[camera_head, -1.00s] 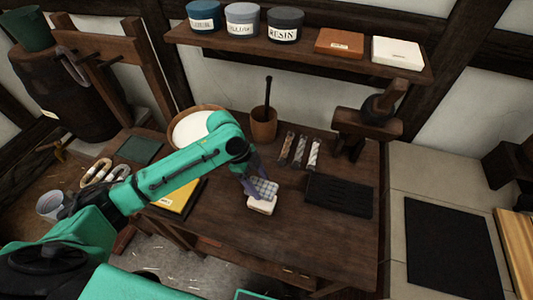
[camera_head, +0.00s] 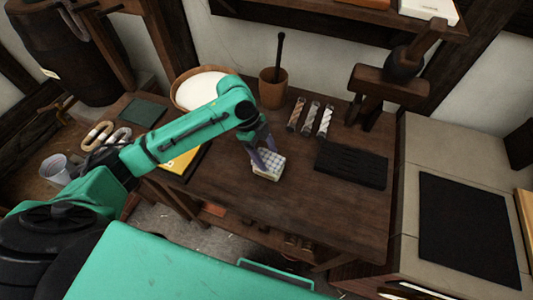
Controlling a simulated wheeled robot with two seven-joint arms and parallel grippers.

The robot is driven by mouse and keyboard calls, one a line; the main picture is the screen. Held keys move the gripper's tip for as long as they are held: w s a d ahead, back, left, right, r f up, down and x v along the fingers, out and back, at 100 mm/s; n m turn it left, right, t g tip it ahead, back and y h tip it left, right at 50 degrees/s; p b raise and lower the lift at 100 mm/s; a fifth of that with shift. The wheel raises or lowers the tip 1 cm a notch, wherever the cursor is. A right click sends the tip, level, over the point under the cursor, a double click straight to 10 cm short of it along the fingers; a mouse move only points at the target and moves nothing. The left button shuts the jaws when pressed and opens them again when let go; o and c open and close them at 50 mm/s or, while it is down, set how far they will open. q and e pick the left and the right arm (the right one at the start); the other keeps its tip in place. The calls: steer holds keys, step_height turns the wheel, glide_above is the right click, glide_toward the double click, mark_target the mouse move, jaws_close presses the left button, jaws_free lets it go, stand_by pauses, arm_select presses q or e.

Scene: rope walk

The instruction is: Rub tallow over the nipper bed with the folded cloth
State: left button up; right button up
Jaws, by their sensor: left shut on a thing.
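My left gripper (camera_head: 263,156) is shut on the folded cloth (camera_head: 270,160), a pale checked pad. The cloth is at a pale cream block (camera_head: 265,176), which looks like the tallow, on the dark wooden table. The cloth covers most of the block from above; I cannot tell whether they touch. A wooden fixture with a lever and a dark round part (camera_head: 388,90), perhaps the nipper, stands at the back right of the table. Its bed is not clearly visible. My right gripper is not in view.
A dark ridged slab (camera_head: 350,166) lies right of the cloth. Behind are several small striped samples (camera_head: 311,117), a brown pot with a stick (camera_head: 273,92) and a bowl of white stuff (camera_head: 190,92). The table front (camera_head: 310,215) is clear.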

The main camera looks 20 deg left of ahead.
mark_target(267, 156)
arm_select(q)
steer(key=shift+w, duration=0.1)
steer(key=shift+f, duration=0.45)
stand_by(0.5)
steer(key=shift+f, duration=0.1)
stand_by(1.5)
step_height(267, 156, up, 7)
steer(key=p, duration=0.8)
steer(key=shift+r, duration=0.2)
steer(key=shift+f, duration=0.1)
